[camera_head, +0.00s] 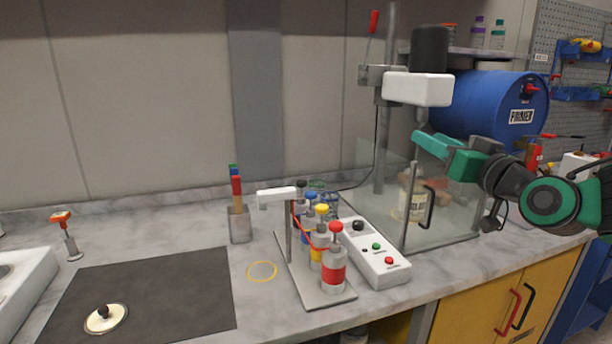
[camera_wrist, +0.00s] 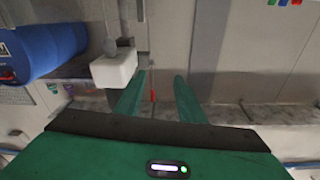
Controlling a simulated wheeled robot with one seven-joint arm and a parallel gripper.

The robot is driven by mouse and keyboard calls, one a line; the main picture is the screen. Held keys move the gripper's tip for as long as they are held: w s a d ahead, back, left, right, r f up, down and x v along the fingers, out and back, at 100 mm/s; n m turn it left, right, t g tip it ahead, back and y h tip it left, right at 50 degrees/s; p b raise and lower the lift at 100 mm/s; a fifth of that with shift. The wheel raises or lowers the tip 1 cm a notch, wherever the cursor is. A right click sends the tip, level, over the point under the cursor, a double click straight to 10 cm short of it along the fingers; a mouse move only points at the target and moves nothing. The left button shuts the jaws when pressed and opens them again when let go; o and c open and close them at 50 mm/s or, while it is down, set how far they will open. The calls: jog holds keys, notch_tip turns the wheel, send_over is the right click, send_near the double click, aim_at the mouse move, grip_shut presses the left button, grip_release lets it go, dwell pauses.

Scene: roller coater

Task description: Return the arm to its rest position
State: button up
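My gripper (camera_head: 430,143) is green and reaches in from the right in the head view. It is in the air near the mixer stand, with its fingers pointing left. In the wrist view its two green fingers (camera_wrist: 158,88) stand apart with nothing between them, only background and a red handle farther off. In the head view the fingers overlap in line, so the gap between them is hard to see there. My dark and green arm links run from the gripper to the right edge.
The mixer's white head (camera_head: 417,89) is just above my gripper. A blue PRIMER drum (camera_head: 490,105) lies behind the arm. A clear enclosure with a can (camera_head: 412,200) stands below. A bottle rack (camera_head: 325,300) and control box (camera_head: 376,258) are left of it.

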jog(key=s+d+f+m+g+h, duration=0.15)
jog(key=s+d+f+g, duration=0.3)
jog(key=f, duration=0.55)
jog(key=s+d+f+m+g+h, duration=0.1)
jog(key=s+d+f+g+h, duration=0.3)
jog(key=f, duration=0.5)
jog(key=s+d+f+m+g, duration=0.1)
jog(key=s+d+f+g, duration=0.1)
jog(key=s, duration=0.6)
jog(key=s+d+f+m+g, duration=0.2)
jog(key=s+f+g, duration=0.2)
jog(key=s, duration=0.3)
jog(key=s+d+f+m+g, duration=0.2)
jog(key=s+g, duration=0.2)
jog(key=s, duration=0.4)
jog(key=shift+s+f, duration=0.35)
jog(key=shift+f, duration=0.05)
jog(key=shift+w+y, duration=0.1)
jog(key=shift+y, duration=0.15)
jog(key=shift+w+f, duration=0.25)
jog(key=shift+w, duration=0.25)
